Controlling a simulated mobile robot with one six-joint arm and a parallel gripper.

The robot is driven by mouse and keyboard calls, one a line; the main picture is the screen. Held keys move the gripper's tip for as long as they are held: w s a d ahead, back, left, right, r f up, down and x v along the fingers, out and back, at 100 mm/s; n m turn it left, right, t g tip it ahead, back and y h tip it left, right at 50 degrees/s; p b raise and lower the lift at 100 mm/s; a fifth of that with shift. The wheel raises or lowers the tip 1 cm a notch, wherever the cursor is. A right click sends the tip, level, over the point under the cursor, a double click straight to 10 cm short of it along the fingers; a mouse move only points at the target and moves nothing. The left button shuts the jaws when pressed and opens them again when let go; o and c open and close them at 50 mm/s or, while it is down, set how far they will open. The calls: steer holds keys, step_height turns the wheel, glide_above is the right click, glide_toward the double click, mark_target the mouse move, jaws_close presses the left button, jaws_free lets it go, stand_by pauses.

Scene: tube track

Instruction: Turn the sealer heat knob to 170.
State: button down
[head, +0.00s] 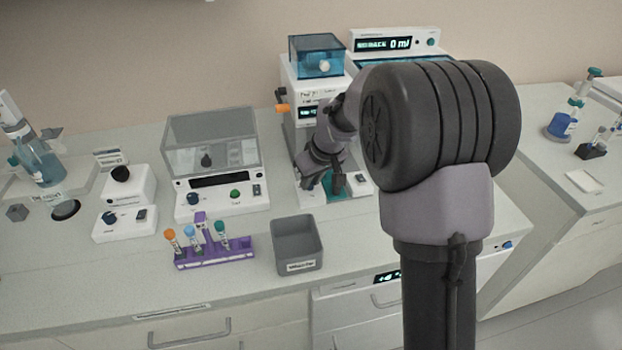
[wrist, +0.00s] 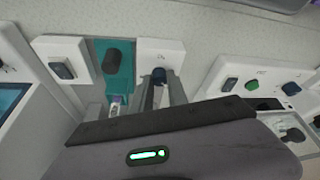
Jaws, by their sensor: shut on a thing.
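The sealer (head: 305,80) is a white machine with a blue clear lid and an orange side lever, at the back centre of the bench in the head view. In the wrist view, its dark blue heat knob (wrist: 159,74) sits on a white panel (wrist: 172,48). My gripper (wrist: 161,88) is shut on this knob, one finger on each side. The fingers partly hide the knob, so its pointer and scale cannot be read. In the head view, my gripper (head: 311,181) is low at the sealer's front, and my arm hides part of the machine.
A teal strip with a black handle (wrist: 112,60) is beside the knob panel, with a rocker switch (wrist: 62,70) farther left. A grey bin (head: 297,243), a purple tube rack (head: 215,253) and a clear-lidded device (head: 212,140) stand left of my arm.

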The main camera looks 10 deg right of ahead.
steer(key=m+h+p, duration=0.1)
steer(key=m, duration=0.1)
steer(key=shift+a+m, duration=0.15)
steer(key=shift+m, duration=0.25)
steer(key=shift+m+h, duration=0.5)
steer(key=shift+m, duration=0.4)
steer(key=m+h+b, duration=0.1)
steer(key=m+b, duration=0.1)
steer(key=m, duration=0.1)
steer(key=shift+a+f, duration=0.1)
steer(key=shift+f, duration=0.1)
steer(key=shift+r+m+g+h+b, duration=0.15)
steer(key=shift+m+g+h+b, duration=0.4)
steer(key=shift+m+b, duration=0.95)
steer(key=shift+m+p, duration=0.35)
steer(key=shift+m, duration=0.15)
steer(key=c, duration=1.3)
jaws_free()
